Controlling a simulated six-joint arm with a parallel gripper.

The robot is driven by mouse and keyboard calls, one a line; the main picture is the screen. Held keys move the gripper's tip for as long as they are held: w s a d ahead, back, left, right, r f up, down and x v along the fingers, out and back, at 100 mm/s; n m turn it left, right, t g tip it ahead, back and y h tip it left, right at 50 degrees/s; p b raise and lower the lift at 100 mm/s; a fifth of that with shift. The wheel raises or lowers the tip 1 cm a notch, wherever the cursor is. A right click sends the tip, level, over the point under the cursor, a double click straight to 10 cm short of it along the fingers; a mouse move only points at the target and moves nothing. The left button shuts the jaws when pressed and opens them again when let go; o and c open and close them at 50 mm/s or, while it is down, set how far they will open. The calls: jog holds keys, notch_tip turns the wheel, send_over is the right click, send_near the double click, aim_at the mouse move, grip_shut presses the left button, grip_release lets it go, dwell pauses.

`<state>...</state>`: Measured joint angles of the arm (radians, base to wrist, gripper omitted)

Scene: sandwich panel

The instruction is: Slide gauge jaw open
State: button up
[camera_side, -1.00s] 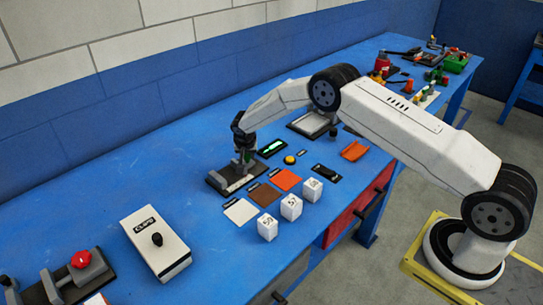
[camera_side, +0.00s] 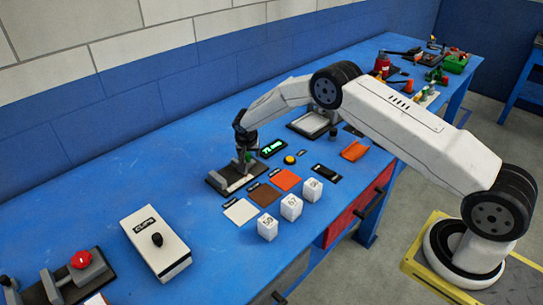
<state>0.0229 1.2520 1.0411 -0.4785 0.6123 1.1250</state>
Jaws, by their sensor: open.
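The gauge (camera_side: 222,183) is a dark plate with a light strip, lying on the blue bench just left of the middle of the side view. My gripper (camera_side: 247,158) points down over its far right part, at a small green-topped piece that looks like the jaw. My gripper is open, and its fingers look to be around or beside that piece; contact is too small to tell. A black display (camera_side: 272,149) with green digits lies just right of my gripper. Part of the gauge is hidden behind my gripper.
White, brown and orange squares (camera_side: 287,180) lie in front of the gauge, with white numbered blocks (camera_side: 291,207) nearer the edge. A yellow button (camera_side: 290,160) sits to the right. Bench between box and gauge is clear.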

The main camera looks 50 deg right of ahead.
aim_at(249, 166)
jog(key=v, duration=0.7)
jog(key=shift+r, duration=0.2)
jog(key=shift+s, duration=0.1)
dwell(0.3)
jog(key=s+a+r+n+y, duration=0.1)
jog(key=s+r+n, duration=0.2)
jog(key=s, duration=0.8)
jog(key=s+a+r+n+y, duration=0.1)
jog(key=s+r+n, duration=0.2)
jog(key=s, duration=0.8)
jog(key=s+a+r+n+y, duration=0.1)
jog(key=s+a+r+n, duration=0.1)
jog(key=s, duration=0.9)
notch_tip(249, 166, up, 2)
jog(key=shift+r+n+g, duration=0.1)
jog(key=shift+n+g, duration=0.2)
jog(key=shift+n, duration=0.2)
